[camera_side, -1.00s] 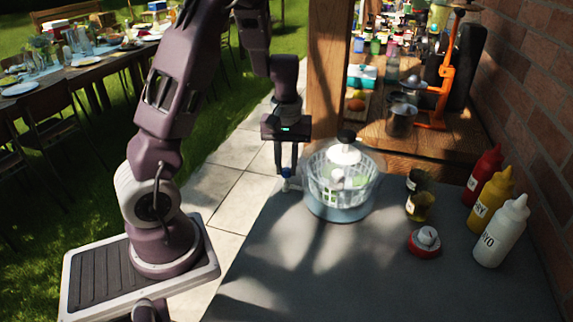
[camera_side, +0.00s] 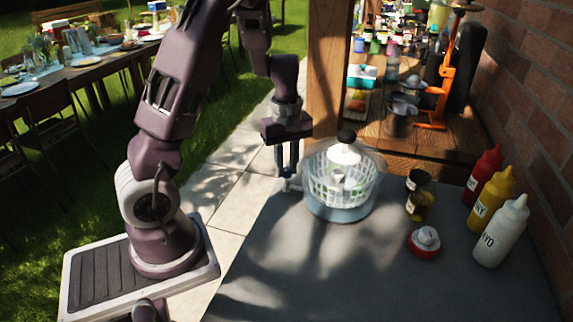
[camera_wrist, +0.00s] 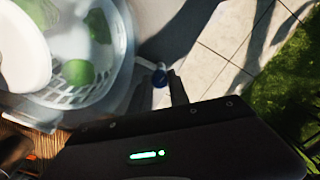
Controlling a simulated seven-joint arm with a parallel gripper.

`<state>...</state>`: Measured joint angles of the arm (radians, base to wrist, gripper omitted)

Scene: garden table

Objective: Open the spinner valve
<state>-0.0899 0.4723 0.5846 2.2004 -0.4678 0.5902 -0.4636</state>
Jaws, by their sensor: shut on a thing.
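In the wrist view the spinner (camera_wrist: 120,40) fills the left, with green pieces inside. A small blue valve (camera_wrist: 160,77) sticks out from its side on a pale spout. My gripper (camera_side: 289,186) points down at the bowl's left side. In the wrist view my gripper (camera_wrist: 160,88) has the blue valve between its fingertips and is shut on it. The fingers largely hide the valve in the side view.
A dark-lidded jar (camera_side: 419,205) stands right of the spinner, with a red-and-white round item (camera_side: 425,243) in front. Red (camera_side: 485,174), yellow (camera_side: 491,197) and white (camera_side: 502,231) bottles line the brick wall. The grey counter's front (camera_side: 350,280) is clear. A wooden post (camera_side: 326,70) rises behind.

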